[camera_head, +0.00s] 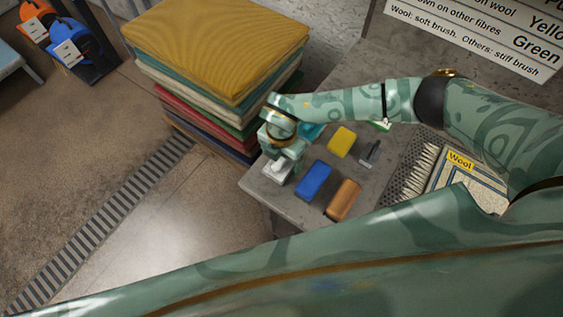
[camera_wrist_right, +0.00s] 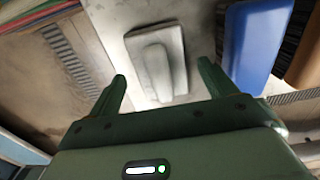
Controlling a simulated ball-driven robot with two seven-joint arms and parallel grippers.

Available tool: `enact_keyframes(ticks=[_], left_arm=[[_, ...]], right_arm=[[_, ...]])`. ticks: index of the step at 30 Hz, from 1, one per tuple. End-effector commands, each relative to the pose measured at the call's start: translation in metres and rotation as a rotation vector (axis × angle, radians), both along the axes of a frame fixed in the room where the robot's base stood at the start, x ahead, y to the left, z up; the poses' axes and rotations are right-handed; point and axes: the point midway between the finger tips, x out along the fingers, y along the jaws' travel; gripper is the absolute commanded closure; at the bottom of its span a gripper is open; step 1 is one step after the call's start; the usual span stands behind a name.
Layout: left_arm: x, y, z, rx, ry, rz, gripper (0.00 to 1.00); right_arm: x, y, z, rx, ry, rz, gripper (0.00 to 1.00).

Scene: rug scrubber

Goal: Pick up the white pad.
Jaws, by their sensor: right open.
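The white pad (camera_head: 277,171) lies on the grey bench top near its left corner, partly covered by my right gripper in the head view. In the right wrist view the white pad (camera_wrist_right: 160,62) shows whole, with a raised ridge along its middle. My right gripper (camera_head: 277,158) is over the pad. In the right wrist view the fingers of my right gripper (camera_wrist_right: 163,77) are apart and empty, one on each side of the pad and short of it. I cannot tell the exact gap. My left gripper is not in view.
A blue pad (camera_head: 313,180) is just right of the white one, with a brown pad (camera_head: 344,199) and a yellow pad (camera_head: 341,142) near. A rug piece labelled Wool (camera_head: 480,185) lies right. A stack of folded rugs (camera_head: 215,50) stands beside the grey bench (camera_head: 257,187).

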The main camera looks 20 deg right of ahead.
Motion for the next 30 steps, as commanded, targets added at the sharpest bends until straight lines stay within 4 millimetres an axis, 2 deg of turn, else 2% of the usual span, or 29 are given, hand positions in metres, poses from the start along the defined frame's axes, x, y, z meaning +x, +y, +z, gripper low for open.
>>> enact_keyframes(ticks=[2,8,13,14,25,30], left_arm=[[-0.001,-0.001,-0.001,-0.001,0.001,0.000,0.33],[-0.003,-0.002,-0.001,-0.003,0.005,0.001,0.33],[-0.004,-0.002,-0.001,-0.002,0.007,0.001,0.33],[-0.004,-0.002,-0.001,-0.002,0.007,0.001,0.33],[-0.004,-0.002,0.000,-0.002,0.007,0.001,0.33],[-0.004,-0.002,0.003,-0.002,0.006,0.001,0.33]], right_arm=[[0.000,0.000,-0.006,-0.001,0.001,0.000,0.16],[0.000,0.000,-0.006,0.001,-0.001,0.000,0.16],[0.000,0.000,-0.006,0.001,-0.001,0.000,0.61],[0.000,0.000,-0.006,0.000,0.000,0.000,0.65],[0.001,0.000,-0.001,0.001,-0.002,0.000,0.66],[0.002,0.000,0.023,0.002,-0.005,0.000,0.66]])
